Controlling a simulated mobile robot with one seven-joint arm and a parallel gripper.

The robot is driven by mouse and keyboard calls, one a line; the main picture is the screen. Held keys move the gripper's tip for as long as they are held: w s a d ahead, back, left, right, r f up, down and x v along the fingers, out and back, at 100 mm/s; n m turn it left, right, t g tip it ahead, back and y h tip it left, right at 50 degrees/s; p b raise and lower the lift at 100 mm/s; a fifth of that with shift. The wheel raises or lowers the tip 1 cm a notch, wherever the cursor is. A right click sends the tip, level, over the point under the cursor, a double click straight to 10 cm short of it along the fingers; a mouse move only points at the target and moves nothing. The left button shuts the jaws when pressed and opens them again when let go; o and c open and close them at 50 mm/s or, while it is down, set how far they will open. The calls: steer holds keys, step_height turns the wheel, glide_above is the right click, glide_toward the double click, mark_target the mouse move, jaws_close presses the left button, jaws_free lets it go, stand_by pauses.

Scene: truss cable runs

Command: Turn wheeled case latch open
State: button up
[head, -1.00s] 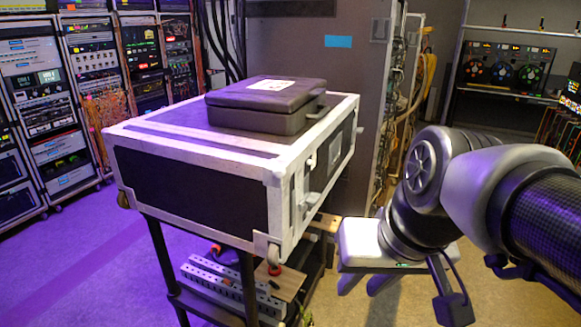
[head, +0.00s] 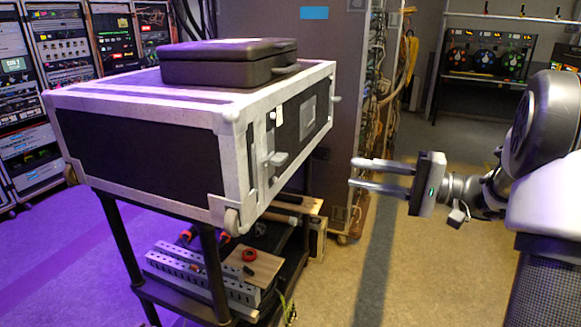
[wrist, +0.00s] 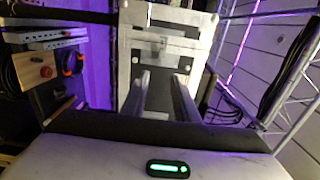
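The wheeled case (head: 140,140) is black with pale metal edges and lies on a dark cart. Its latch side faces right, toward my gripper. A grey latch (head: 276,159) sticks out low on that side, and a smaller pale fitting (head: 278,116) sits above it. My gripper (head: 353,173) is to the right of the case, level with its lower part, fingers pointing left at it. The fingers are apart, empty and clear of the case. In the wrist view, the case side (wrist: 170,48) lies ahead of the open fingers; which fitting is the latch is unclear there.
A closed black box (head: 228,65) lies on top of the case. The cart's lower shelf (head: 150,290) holds perforated metal bars and tools. A tall grey cabinet (head: 290,50) with cables stands behind. The floor right of the cart is open.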

mark_target(285, 160)
steer(key=x, duration=1.7)
steer(key=shift+a, duration=0.15)
jaws_close()
